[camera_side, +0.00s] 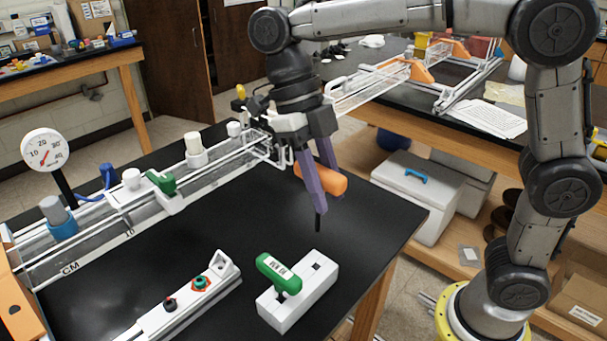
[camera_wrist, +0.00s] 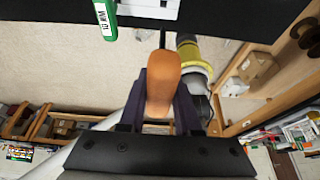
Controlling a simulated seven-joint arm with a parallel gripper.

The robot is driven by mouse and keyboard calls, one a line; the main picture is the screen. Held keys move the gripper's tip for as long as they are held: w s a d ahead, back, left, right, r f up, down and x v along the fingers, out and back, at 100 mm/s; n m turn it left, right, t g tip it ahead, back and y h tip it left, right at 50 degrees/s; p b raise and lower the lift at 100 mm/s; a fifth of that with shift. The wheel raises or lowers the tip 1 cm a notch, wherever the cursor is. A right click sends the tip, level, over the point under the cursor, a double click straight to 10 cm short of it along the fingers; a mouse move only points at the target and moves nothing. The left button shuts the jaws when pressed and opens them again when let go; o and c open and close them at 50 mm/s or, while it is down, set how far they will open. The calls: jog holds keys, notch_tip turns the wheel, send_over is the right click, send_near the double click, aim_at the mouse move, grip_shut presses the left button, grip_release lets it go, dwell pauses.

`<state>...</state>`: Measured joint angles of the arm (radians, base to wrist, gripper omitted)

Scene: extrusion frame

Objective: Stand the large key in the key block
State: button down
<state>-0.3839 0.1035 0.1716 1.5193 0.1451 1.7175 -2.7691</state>
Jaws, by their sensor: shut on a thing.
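My gripper (camera_side: 322,190) is shut on a key with an orange handle (camera_side: 335,180), taken to be the large key. Its dark shaft (camera_side: 317,222) points down below the fingers and ends in the air. The white key block (camera_side: 290,307) lies on the black table below. A green-handled key (camera_side: 278,272) with lettering stands in its nearer-left part, and a dark square hole (camera_side: 317,266) shows at its right end. In the wrist view the orange handle (camera_wrist: 163,85) is between my fingers, and part of the block (camera_wrist: 150,9) shows at the top edge.
A white rail with small red and green fittings (camera_side: 201,283) lies left of the block. A clear frame (camera_side: 110,215) with a dial gauge (camera_side: 47,150) runs behind. The table's right edge (camera_side: 405,240) is close to the block.

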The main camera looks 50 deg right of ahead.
aim_at(319, 229)
jog(key=shift+f, duration=2.2)
jog(key=shift+f, duration=0.1)
jog(key=shift+f, duration=2.2)
jog(key=shift+f, duration=0.55)
jog(key=shift+f, duration=0.3)
jog(key=shift+f, duration=0.7)
jog(key=shift+f, duration=0.35)
jog(key=shift+f, duration=0.3)
